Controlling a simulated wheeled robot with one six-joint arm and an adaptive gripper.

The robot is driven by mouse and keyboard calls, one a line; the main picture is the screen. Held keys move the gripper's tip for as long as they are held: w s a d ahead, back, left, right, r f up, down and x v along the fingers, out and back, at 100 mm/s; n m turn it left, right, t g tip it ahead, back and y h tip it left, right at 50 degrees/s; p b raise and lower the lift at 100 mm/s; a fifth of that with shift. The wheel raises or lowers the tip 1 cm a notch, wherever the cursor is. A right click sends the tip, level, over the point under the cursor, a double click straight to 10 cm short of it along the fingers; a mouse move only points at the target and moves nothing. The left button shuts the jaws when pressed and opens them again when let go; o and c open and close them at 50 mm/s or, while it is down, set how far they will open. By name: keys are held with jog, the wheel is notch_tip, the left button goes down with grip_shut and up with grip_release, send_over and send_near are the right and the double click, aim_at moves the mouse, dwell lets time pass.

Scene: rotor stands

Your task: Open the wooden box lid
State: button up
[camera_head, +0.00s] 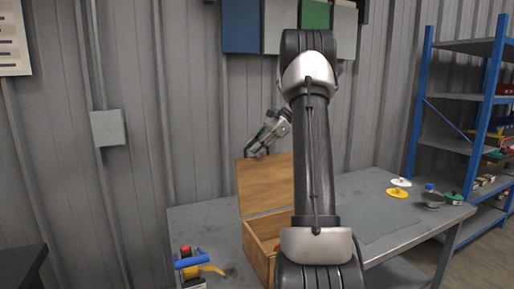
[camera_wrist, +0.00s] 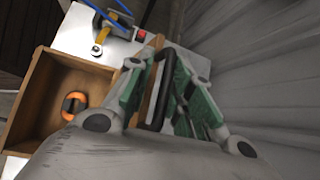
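The wooden box (camera_head: 256,257) stands on the grey table, partly hidden behind my arm. Its lid (camera_head: 265,186) stands raised, roughly upright at the back of the box. In the wrist view the open box (camera_wrist: 22,103) is at the left, and the lid (camera_wrist: 154,88) shows nearly edge-on with a black handle (camera_wrist: 166,92). My gripper (camera_head: 258,150) is at the lid's top edge. In the wrist view the green-padded fingers of my gripper (camera_wrist: 163,82) are apart, with the lid edge and handle between them. Whether they touch is unclear.
An orange and black ring-shaped object (camera_wrist: 74,105) lies inside the box. A blue, red and yellow item (camera_head: 190,266) is at the table's front left. White and yellow discs (camera_head: 398,190) and small containers are at the right. A blue shelf (camera_head: 470,125) stands beyond.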

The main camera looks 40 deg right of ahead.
jog(key=shift+o, duration=0.5)
jog(key=shift+f, duration=0.35)
jog(key=shift+r, duration=0.1)
jog(key=shift+d+r, duration=0.2)
jog(key=shift+r, duration=0.05)
jog(key=v, duration=1.1)
jog(key=shift+s+d+r, duration=0.1)
jog(key=shift+d, duration=0.05)
